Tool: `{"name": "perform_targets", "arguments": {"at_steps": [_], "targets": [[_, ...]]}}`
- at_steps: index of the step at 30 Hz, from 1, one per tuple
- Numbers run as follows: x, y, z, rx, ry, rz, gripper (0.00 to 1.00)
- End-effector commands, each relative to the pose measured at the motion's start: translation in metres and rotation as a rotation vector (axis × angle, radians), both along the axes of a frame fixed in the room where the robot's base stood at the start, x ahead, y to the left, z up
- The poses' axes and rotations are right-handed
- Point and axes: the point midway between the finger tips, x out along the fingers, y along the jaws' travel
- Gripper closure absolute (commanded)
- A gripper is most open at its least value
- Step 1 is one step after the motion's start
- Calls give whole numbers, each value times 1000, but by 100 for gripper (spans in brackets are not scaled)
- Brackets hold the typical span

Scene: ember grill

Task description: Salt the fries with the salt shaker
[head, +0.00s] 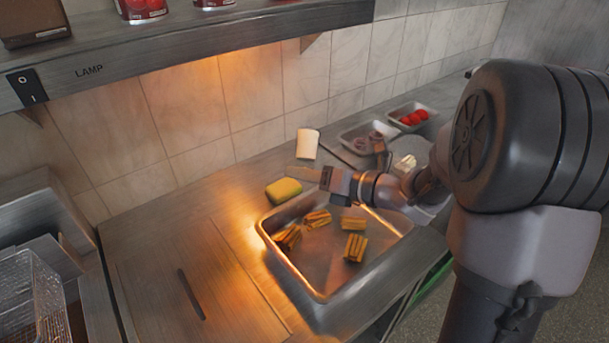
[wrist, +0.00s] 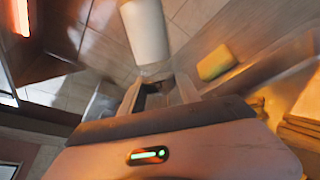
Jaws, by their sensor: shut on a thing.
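The salt shaker appears to be the plain white cylinder (head: 307,143). It stands nearly upright at the fingertips of my gripper (head: 306,173), at the tray's back side. In the wrist view, the white shaker (wrist: 146,30) is just beyond my gripper's fingertips (wrist: 160,80), which are close together. The actual contact is hard to see. The fries (head: 355,247) lie in several yellow-orange clumps in the metal tray (head: 326,297), below and in front of my gripper. Some of them show blurred at the right of the wrist view (wrist: 295,125).
A yellow-green sponge (head: 284,191) lies behind the tray's left corner. Small metal pans, one with red pieces (head: 413,117), stand at the back right. A shelf (head: 190,40) overhangs the back, and a wire basket (head: 32,300) is at the left. Counter left of the tray is clear.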

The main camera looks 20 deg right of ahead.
Motion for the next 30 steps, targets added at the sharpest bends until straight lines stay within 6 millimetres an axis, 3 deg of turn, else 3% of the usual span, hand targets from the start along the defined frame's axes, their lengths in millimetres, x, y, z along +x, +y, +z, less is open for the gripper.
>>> {"name": "perform_targets", "arguments": {"at_steps": [2, 4, 10, 17, 23, 30], "targets": [[0, 0, 20, -2, -4, 0, 100], [0, 0, 23, -1, -4, 0, 100], [0, 0, -15, -1, -2, 0, 100], [0, 0, 24, 0, -2, -1, 100], [0, 0, -14, 0, -1, 0, 100], [0, 0, 25, 0, -2, -1, 100]]}}
